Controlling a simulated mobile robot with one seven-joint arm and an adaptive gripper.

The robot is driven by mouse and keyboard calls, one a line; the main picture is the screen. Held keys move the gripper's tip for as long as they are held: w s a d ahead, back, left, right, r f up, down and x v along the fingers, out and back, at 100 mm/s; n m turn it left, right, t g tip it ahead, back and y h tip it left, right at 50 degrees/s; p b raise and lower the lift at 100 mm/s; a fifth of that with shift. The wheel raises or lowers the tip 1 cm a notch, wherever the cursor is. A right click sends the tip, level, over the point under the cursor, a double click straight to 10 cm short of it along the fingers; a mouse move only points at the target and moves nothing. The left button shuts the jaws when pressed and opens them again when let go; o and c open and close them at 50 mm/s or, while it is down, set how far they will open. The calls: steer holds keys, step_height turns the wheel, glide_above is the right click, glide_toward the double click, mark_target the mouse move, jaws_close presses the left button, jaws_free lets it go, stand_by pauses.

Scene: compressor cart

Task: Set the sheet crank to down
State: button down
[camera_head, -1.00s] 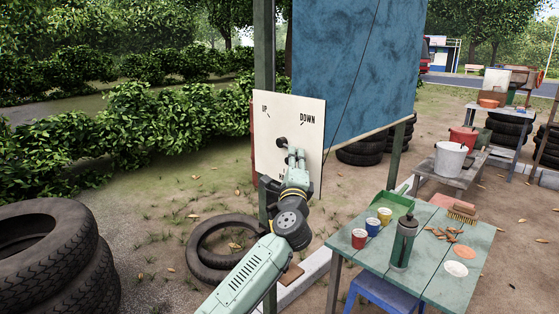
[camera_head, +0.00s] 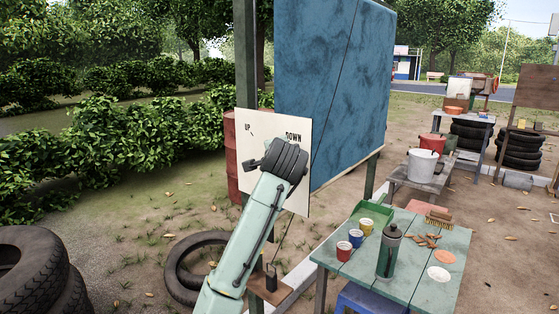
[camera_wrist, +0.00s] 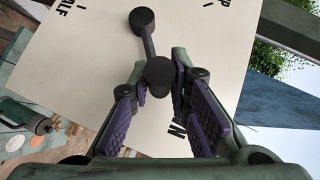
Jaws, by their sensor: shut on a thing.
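The cream board (camera_head: 297,193) stands upright on a post, with UP at upper left and DOWN at upper right in the head view. The crank arm points from the hub toward the lower label, which a finger partly hides. UP is at upper right and HALF, partly cut off, at upper left.
A blue sheet (camera_head: 330,80) hangs behind the board to the right. A green table (camera_head: 430,285) with cups and a bottle stands at lower right. Tyres (camera_head: 40,270) lie at lower left, and a red barrel (camera_head: 230,155) stands behind the board.

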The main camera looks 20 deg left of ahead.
steer(key=shift+w+a+r+n+g+h, duration=0.1)
steer(key=shift+a+r+n+g+h, duration=0.4)
steer(key=shift+a+r+n+h, duration=0.15)
steer(key=c, duration=1.5)
jaws_free()
steer(key=v, duration=1.2)
